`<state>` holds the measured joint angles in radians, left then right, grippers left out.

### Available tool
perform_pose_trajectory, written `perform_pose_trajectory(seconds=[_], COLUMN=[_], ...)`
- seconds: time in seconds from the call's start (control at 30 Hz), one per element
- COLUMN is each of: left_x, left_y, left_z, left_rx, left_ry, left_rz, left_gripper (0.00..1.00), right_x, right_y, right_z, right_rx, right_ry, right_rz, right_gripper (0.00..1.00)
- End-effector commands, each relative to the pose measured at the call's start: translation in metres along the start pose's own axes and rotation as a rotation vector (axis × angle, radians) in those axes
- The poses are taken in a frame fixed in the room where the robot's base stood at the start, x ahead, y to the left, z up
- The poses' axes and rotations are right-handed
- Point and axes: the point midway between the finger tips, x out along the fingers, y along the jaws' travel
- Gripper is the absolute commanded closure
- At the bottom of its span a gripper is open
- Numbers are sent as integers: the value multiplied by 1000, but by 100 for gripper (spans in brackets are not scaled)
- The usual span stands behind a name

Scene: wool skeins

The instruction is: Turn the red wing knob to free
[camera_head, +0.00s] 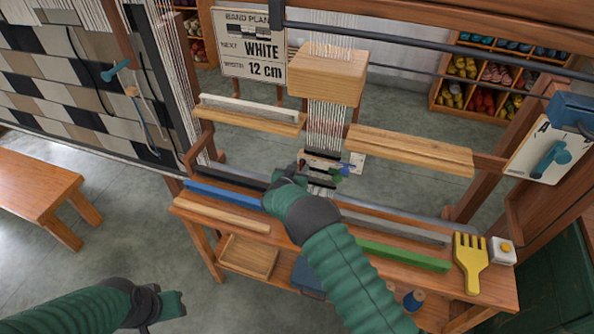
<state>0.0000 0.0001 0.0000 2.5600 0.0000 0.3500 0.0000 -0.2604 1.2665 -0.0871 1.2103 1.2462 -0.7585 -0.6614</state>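A small dark red piece (302,164) shows just past my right gripper (293,173), at the lower end of the white warp threads. It may be the red wing knob, but it is too small and too covered to be sure of its shape or angle. My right arm reaches up from the lower right, and its wrist hides most of the fingers. I cannot tell whether they are shut on the piece. My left gripper (172,303) is low at the left above the floor, away from the loom, and its fingers are unclear.
The loom's front bench holds a blue bar (222,194), a green bar (403,255), a yellow fork (470,262) and a white box with a yellow button (502,250). A wooden block (328,75) hangs above the threads.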

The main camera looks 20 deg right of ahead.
Motion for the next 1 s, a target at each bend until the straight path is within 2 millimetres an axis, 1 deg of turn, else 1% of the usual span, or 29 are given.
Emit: perform_pose_trajectory(seconds=[0.07, 0.17, 0.4, 0.5, 0.6, 0.7, 0.77, 1.0], left_x=[-2, -6, -13, -15, -16, -17, -17, -17], left_y=[0, 0, 0, 0, 0, 0, 0, 0], left_z=[0, -1, -3, -4, -4, -4, -4, -4], left_rx=[0, 0, 0, 0, 0, 0, 0, 0], left_ry=[0, 0, 0, 0, 0, 0, 0, 0], left_rz=[0, 0, 0, 0, 0, 0, 0, 0], left_gripper=[64, 64, 64, 64, 64, 64, 64, 64], right_x=[-8, -27, -98, -125, -146, -159, -163, -165], right_y=[-1, -2, -2, -2, -2, -2, -1, -1], right_z=[-1, -2, -2, -1, 0, 0, 0, 1], right_rx=[0, -2, -2, -2, -2, -1, -1, -1], right_ry=[-2, -2, -2, -1, 0, 0, 0, 0], right_rz=[-1, -3, -4, -3, -3, -1, 0, 1], right_gripper=[69, 69, 69, 69, 69, 69, 69, 69])
